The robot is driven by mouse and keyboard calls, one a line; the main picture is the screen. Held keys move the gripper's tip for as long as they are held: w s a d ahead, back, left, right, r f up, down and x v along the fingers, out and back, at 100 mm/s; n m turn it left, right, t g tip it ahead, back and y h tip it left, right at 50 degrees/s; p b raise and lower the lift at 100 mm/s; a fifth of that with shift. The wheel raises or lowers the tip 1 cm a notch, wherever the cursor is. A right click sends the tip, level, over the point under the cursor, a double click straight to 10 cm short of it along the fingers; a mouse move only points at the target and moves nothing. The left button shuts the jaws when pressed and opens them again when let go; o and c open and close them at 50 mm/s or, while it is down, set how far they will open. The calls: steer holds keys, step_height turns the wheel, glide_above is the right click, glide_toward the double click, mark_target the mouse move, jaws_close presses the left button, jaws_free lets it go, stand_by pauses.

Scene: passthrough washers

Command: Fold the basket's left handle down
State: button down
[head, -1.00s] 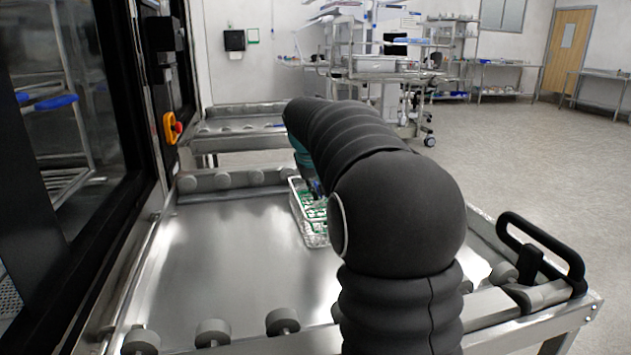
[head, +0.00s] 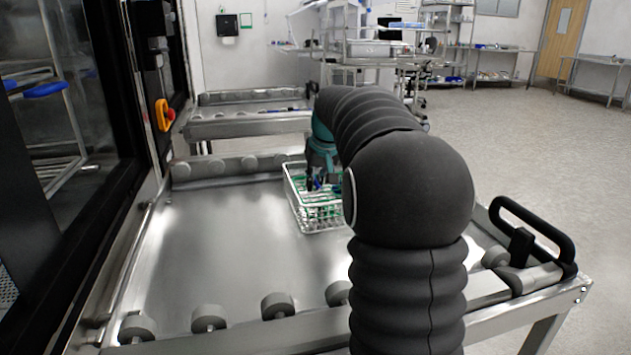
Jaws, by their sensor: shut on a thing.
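The wire basket (head: 322,219) stands on the steel table, partly behind my arm. It has pale rims and green and blue items inside. My gripper (head: 315,184) reaches down over the back part of the basket from the teal wrist. Its dark fingers are small in the picture and are shut on the basket's left handle. The handle itself is too thin and too covered to make out, so its tilt cannot be told. My black arm hides the basket's right side.
The steel table (head: 215,255) is bare left of the basket, with grey rollers along its front and back edges. A dark glass-fronted machine (head: 85,120) borders it on the left. A black push handle (head: 535,230) rises at the right. Another steel table (head: 245,124) stands behind.

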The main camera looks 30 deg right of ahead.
steer(key=c, duration=1.2)
jaws_free()
steer(key=shift+r, duration=0.1)
steer(key=v, duration=1.1)
steer(key=shift+s+r, duration=0.25)
steer(key=shift+r, duration=0.1)
